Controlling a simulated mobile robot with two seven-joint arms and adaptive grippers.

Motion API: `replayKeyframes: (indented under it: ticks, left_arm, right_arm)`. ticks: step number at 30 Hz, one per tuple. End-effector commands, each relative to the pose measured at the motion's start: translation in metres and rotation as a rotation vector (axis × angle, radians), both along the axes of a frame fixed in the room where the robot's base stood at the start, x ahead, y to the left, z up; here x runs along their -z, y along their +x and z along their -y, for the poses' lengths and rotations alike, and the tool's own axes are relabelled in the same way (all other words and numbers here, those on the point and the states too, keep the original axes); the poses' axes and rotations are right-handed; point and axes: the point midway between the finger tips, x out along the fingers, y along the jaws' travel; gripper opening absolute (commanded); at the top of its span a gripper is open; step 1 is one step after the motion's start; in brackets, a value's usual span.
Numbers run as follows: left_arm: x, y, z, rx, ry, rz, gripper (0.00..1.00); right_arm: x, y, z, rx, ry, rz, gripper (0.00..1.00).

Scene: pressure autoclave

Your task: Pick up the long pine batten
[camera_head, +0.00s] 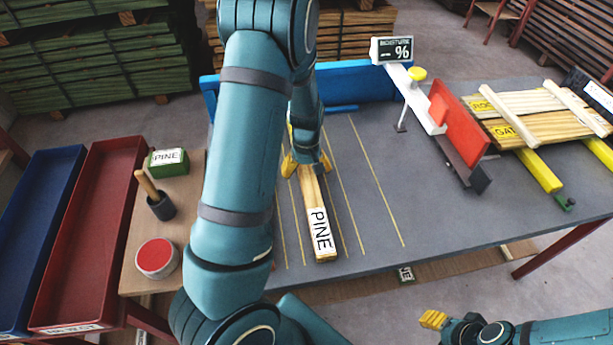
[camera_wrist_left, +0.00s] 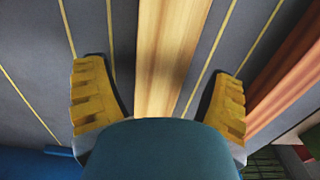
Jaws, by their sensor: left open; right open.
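The long pine batten (camera_head: 313,199) lies on the grey bench top (camera_head: 375,215), with a white PINE label on its near end. Its far part is hidden behind my left arm and gripper. My left gripper (camera_head: 307,165) is over the batten's far part, with one yellow finger on each side. In the left wrist view the batten (camera_wrist_left: 168,55) runs between the two open fingers (camera_wrist_left: 158,100), with gaps on both sides. My right gripper (camera_head: 433,320) is open and empty at the bottom right, off the bench's near edge.
A moisture meter (camera_head: 392,50) and a red block (camera_head: 460,125) stand right of the batten. Labelled boards (camera_head: 545,125) lie farther right. A blue rail (camera_head: 355,85) runs along the back. Red (camera_head: 88,225) and blue (camera_head: 25,235) trays are at left. Bench space right of the batten is clear.

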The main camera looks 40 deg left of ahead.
Motion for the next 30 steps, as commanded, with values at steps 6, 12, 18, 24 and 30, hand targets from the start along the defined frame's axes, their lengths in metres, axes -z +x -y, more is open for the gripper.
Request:
replayKeyframes:
  ticks: [6,12,18,24,30]
  left_arm:
    - [0.009,0.000,0.000,-0.001,0.000,0.001,0.84]
    - [0.008,0.000,0.000,-0.001,0.000,0.001,0.45]
    - [0.008,0.000,0.000,-0.001,0.001,0.002,0.03]
    - [0.006,0.000,0.000,-0.001,0.001,0.002,0.03]
    - [-0.020,0.001,0.000,0.001,0.001,0.006,0.03]
  right_arm:
    - [0.003,0.001,0.000,0.001,0.000,0.002,0.47]
    - [0.002,0.001,0.000,0.001,0.000,0.002,0.47]
    - [0.003,0.001,0.000,0.001,0.000,0.002,0.47]
    - [0.002,0.001,0.000,0.001,0.000,0.002,0.47]
    - [-0.008,-0.001,0.000,-0.001,0.000,-0.002,0.47]
